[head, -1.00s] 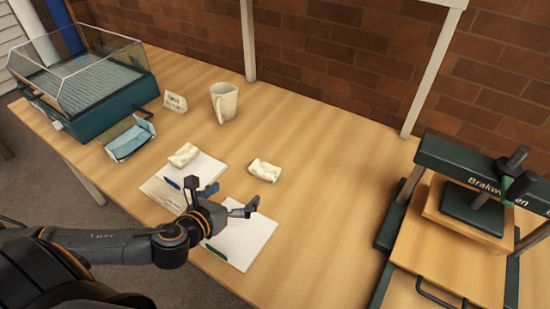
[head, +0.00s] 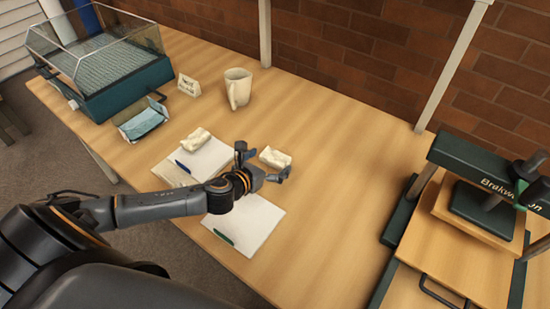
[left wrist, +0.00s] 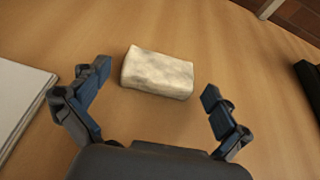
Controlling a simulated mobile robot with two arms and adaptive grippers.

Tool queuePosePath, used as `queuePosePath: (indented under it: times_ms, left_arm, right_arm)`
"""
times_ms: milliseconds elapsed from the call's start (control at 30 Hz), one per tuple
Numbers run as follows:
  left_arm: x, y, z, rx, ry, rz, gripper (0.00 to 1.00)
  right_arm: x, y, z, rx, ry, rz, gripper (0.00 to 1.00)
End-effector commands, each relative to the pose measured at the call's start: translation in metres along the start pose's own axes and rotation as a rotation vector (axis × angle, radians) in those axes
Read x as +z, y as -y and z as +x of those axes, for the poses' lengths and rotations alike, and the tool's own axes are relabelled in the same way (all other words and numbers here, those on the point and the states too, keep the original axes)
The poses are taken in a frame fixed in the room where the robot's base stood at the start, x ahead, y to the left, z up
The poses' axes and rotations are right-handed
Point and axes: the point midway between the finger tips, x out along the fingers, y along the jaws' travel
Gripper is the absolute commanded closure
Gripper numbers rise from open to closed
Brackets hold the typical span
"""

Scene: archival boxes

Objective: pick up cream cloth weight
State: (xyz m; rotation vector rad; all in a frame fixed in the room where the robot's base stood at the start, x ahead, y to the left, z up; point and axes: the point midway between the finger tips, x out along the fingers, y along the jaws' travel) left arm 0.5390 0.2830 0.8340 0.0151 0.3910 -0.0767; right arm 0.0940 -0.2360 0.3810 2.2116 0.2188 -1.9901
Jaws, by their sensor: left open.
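Two cream cloth weights lie on the wooden table. One cream cloth weight (head: 275,157) lies on bare wood right at my left gripper (head: 262,163). The other cream cloth weight (head: 197,139) rests at the far edge of a white paper pad, left of the gripper. In the left wrist view the nearer weight (left wrist: 157,72) lies just ahead of my open left gripper (left wrist: 156,84), roughly centred between the spread fingertips, and no finger clearly touches it. My right gripper is not in view.
A paper pad (head: 207,158) with a blue pen and another sheet (head: 255,222) with a green pen lie near the front edge. A mug (head: 238,86), a small sign (head: 189,85), a blue-lined tray (head: 141,122) and a glass-covered case (head: 120,85) stand behind. A press (head: 483,207) stands right.

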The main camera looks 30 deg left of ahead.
Motion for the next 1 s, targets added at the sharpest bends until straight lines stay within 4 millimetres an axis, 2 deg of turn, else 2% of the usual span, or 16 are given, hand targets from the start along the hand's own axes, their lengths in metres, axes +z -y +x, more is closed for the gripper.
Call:
queuePosePath:
  times_ms: [167, 433, 467, 767, 1000]
  left_arm:
    - [0.000, 0.000, 0.022, 0.001, 0.000, -0.001, 0.00]
    - [-0.001, 0.000, 0.025, -0.001, -0.002, 0.000, 0.00]
    - [-0.001, 0.000, 0.025, -0.001, -0.002, 0.000, 0.04]
    - [-0.001, 0.000, 0.025, 0.000, -0.002, 0.000, 0.65]
    - [0.001, 0.000, 0.025, -0.001, 0.002, 0.001, 0.65]
  right_arm:
    - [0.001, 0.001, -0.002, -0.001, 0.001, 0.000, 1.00]
    - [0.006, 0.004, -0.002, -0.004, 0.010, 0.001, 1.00]
    - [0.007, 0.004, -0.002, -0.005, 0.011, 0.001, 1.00]
    - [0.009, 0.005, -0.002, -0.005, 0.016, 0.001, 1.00]
    - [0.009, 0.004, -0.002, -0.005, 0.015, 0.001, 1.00]
